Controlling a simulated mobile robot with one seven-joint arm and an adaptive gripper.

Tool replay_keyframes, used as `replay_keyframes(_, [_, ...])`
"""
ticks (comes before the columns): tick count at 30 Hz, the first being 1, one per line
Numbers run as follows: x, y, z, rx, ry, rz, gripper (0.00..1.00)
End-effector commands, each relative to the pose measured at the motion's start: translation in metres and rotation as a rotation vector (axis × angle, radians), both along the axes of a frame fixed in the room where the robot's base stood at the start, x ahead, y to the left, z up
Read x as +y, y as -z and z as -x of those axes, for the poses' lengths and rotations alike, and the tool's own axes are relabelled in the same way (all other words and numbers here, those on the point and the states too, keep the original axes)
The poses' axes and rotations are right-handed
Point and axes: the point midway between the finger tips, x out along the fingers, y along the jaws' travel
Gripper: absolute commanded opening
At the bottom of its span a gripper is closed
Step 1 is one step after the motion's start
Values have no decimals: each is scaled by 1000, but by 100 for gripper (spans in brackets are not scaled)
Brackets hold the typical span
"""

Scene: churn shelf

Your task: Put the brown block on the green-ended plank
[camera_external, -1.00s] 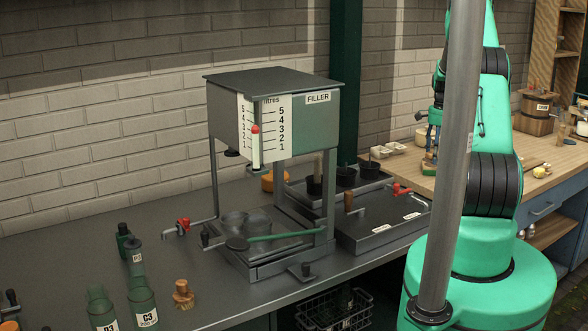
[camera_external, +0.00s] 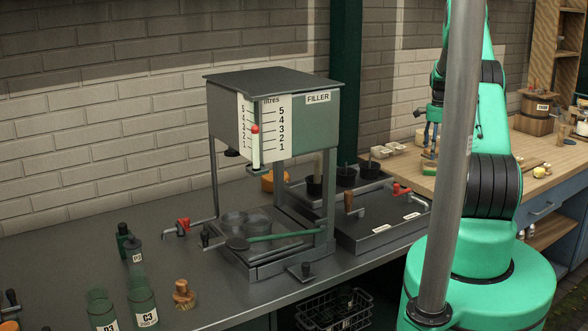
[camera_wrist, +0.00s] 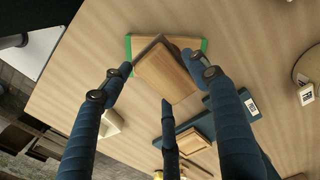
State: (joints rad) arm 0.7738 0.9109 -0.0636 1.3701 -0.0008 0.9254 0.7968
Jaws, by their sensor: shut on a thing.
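The brown block (camera_wrist: 168,72) is in the middle of the wrist view, between the blue fingers of my gripper (camera_wrist: 160,82). My gripper is shut on it. The green-ended plank (camera_wrist: 136,43) lies on the wooden bench behind the block; a green end shows on each side. The block overlaps the plank in this view, and I cannot tell whether they touch. In the external view my gripper (camera_external: 432,132) is small and above the bench, and the block cannot be made out there.
A second wooden piece with darker green edges and a white label (camera_wrist: 249,104) lies on the bench (camera_wrist: 85,80) nearby. A round container (camera_wrist: 307,65) is at the right. In the external view, the filler (camera_external: 272,120) stands on the grey counter, left of my arm.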

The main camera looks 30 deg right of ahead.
Motion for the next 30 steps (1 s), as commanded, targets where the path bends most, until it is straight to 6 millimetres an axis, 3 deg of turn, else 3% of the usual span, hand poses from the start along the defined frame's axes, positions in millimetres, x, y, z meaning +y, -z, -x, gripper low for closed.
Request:
replay_keyframes(12, [0,34,0,0,0,0,34])
replay_keyframes(26, [0,38,0,0,0,0,34])
replay_keyframes(27, [0,37,0,-1,0,1,68])
replay_keyframes(29, [0,37,0,0,0,0,79])
replay_keyframes(30, [0,37,0,0,0,0,79])
